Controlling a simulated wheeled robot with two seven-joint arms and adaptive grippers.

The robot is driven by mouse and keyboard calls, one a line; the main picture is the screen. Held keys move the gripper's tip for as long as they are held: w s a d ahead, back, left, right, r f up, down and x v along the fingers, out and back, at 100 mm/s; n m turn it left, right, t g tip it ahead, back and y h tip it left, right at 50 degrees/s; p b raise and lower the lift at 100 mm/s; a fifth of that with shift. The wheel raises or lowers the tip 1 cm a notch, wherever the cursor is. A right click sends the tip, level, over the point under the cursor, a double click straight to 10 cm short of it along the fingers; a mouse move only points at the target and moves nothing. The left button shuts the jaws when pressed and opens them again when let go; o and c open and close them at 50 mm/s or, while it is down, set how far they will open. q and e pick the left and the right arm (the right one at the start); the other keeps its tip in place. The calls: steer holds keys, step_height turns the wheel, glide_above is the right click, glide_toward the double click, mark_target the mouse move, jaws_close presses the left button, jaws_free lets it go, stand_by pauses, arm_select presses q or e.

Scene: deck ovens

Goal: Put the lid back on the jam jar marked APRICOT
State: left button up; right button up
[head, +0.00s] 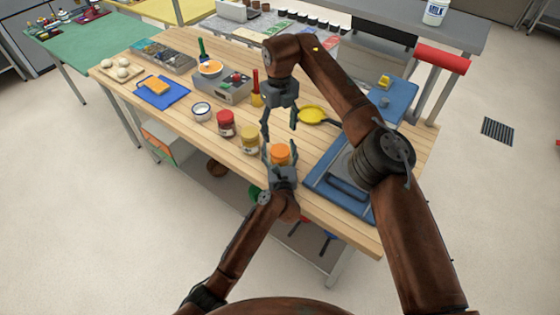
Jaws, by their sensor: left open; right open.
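An orange jar (280,154) stands near the front edge of the wooden table. My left gripper (280,150) is open, with its fingers on either side of this jar; I cannot tell whether they touch it. A yellowish jar (250,139) and a red jar (226,123) stand to its left. The jar markings are too small to read. I cannot make out a loose lid. My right gripper (280,127) is open and empty, pointing down above and behind the orange jar.
A blue tray (325,180) is right of the orange jar, partly behind my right arm. A bowl (201,111), a grey box (222,91) and a blue board (163,97) lie farther left.

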arm_select(q)
steer(key=shift+s+r, duration=0.4)
steer(key=shift+s, duration=0.1)
steer(key=shift+c, duration=0.3)
steer(key=shift+w+f, duration=0.45)
steer(key=shift+w, duration=0.1)
steer(key=c, duration=0.5)
steer(key=shift+s+r, duration=0.2)
steer(key=shift+s, duration=0.05)
steer(key=c, duration=0.6)
steer(key=shift+w+f, duration=0.1)
steer(key=shift+w, duration=0.05)
steer(key=c, duration=0.3)
jaws_close()
